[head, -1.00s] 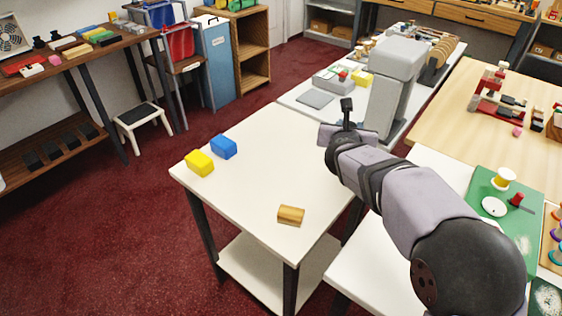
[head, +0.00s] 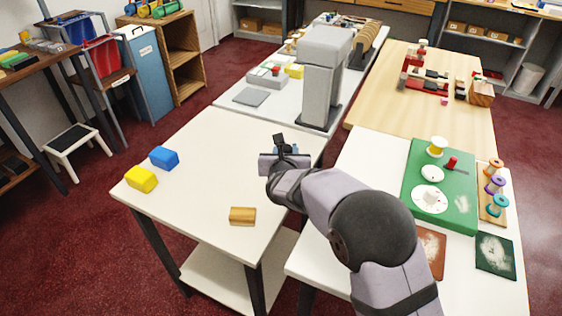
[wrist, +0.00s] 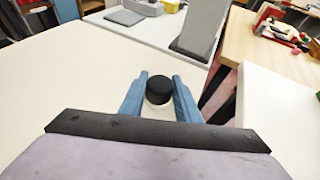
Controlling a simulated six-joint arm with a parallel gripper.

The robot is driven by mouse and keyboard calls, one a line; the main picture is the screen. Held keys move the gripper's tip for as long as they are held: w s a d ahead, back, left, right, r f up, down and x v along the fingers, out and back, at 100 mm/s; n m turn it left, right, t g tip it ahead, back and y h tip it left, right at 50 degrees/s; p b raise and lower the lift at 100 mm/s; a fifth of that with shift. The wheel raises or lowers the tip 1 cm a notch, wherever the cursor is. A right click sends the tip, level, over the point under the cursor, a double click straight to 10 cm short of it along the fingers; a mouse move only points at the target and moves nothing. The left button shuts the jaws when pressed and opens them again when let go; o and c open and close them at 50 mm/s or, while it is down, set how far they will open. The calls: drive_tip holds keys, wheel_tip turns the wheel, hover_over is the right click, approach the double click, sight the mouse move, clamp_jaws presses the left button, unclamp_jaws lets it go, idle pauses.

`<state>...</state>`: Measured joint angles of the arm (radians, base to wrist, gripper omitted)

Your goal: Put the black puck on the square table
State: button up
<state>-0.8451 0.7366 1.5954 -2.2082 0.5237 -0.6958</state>
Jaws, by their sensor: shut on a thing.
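My gripper (wrist: 160,95) is shut on the black puck (wrist: 159,88), which sits between its two blue fingers in the wrist view. In the head view my gripper (head: 288,150) is over the right part of the square white table (head: 205,185). The puck cannot be made out in the head view. The gap between the puck and the tabletop cannot be told.
A yellow block (head: 141,179) and a blue block (head: 164,157) lie at the table's left, and a wooden block (head: 242,215) near its front. A grey column (head: 322,80) stands behind. The table's middle is clear.

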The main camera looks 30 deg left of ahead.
drive_tip(key=shift+f, duration=2.15)
drive_tip(key=shift+f, duration=0.1)
drive_tip(key=o, duration=1.1)
drive_tip(key=shift+c, duration=0.2)
drive_tip(key=shift+s, duration=0.1)
drive_tip(key=b+v, duration=0.1)
drive_tip(key=v, duration=1.1)
drive_tip(key=shift+b, duration=0.3)
